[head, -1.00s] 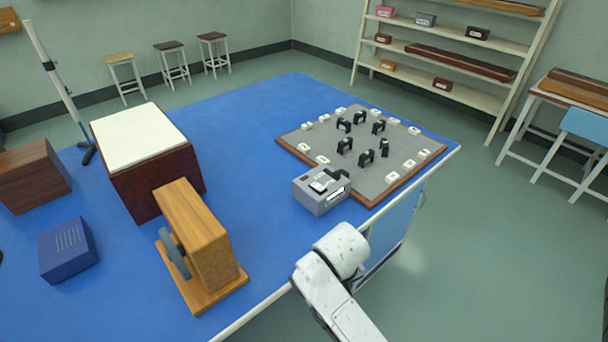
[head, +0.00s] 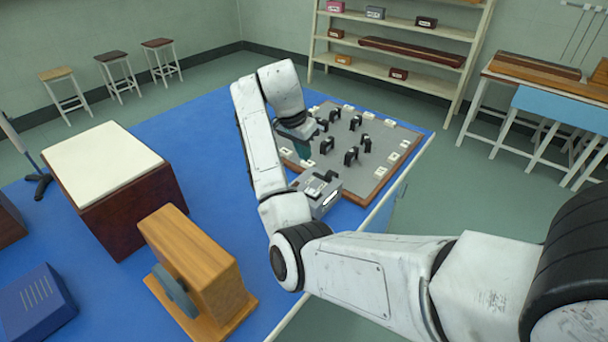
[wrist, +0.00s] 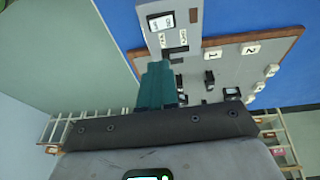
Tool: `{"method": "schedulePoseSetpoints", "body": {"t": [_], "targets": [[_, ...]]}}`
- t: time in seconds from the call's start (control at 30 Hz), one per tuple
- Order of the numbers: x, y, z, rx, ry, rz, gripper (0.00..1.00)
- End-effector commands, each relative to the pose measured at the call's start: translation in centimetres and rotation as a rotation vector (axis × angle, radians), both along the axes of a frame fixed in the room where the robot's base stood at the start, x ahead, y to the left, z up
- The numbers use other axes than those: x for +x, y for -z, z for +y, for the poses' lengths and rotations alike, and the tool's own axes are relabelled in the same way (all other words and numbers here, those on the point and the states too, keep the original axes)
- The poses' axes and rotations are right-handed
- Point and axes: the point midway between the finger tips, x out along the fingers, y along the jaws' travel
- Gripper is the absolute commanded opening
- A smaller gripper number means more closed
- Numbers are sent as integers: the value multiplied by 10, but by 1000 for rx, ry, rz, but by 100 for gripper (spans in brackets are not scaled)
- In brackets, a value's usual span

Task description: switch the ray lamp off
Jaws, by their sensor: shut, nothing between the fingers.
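The ray lamp is a grey box (head: 322,196) at the near edge of the peg board, with a pale switch panel and dark parts on top. It also shows in the wrist view as a grey block (wrist: 195,40) with a black-and-white switch panel (wrist: 160,22) and small labels. My gripper (head: 304,153) points down above the board, just behind the lamp in the head view. In the wrist view its teal fingers (wrist: 158,68) are together and empty, overlapping the lamp's end. I cannot tell whether they touch it. My arm partly hides the board's left side.
The grey board (head: 385,165) with a wooden rim carries several black holders and white numbered tiles. A wooden stand (head: 195,255), a white-topped box (head: 105,155) and a blue box (head: 35,305) stand to the left. Blue table (head: 205,115) is clear behind.

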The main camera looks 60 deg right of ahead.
Motion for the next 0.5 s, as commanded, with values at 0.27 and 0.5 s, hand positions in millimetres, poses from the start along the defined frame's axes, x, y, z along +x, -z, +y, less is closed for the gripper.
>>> {"method": "schedulePoseSetpoints", "body": {"t": [0.27, 0.5], "targets": [[-6, 39, -10, 3, -1, 5, 0], [-11, 85, -23, 2, -4, 5, 0]]}}
